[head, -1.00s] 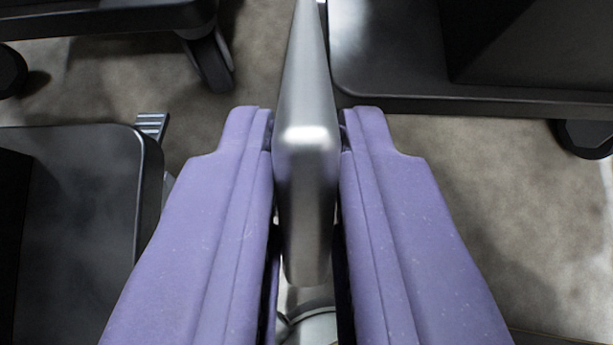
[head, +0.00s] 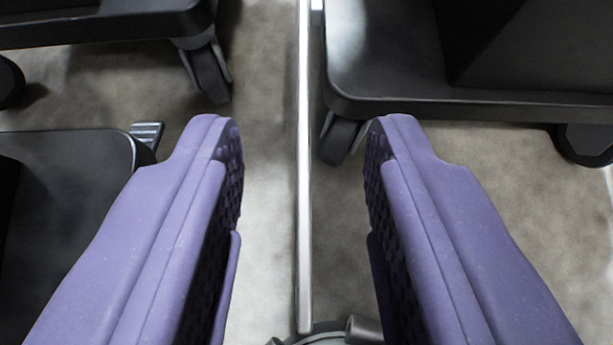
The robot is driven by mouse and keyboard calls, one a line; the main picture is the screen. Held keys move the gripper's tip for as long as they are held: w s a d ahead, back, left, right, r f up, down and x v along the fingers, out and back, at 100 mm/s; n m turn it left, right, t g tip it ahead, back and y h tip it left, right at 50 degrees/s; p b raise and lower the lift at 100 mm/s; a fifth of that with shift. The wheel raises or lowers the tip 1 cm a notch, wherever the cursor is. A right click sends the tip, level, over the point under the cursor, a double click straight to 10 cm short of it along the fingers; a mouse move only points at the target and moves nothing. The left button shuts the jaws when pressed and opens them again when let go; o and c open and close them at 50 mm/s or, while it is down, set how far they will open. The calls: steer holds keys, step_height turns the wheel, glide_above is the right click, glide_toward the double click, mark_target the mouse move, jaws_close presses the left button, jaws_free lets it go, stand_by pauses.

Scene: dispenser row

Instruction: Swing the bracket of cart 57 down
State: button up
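A thin silver metal bar (head: 304,215), which looks like the bracket, runs straight down the middle of the head view from the top edge to near the bottom. My gripper (head: 305,140) is open, with one purple finger on each side of the bar. There is a clear gap between the bar and each finger, so neither touches it. A round grey fitting (head: 325,336) shows at the bar's lower end, cut off by the frame. No cart number is readable, so I cannot tell which cart is 57.
A black cart base (head: 450,104) with casters stands at upper right. Another black base (head: 110,27) with a caster (head: 207,75) is at upper left. A third (head: 75,150) with a grey pedal (head: 147,133) is at left. Grey floor shows between them.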

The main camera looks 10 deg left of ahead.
steer(key=p+v, duration=0.3)
steer(key=v, duration=0.4)
steer(key=shift+s+r+p, duration=0.25)
steer(key=shift+s+p, duration=0.05)
steer(key=shift+p, duration=0.1)
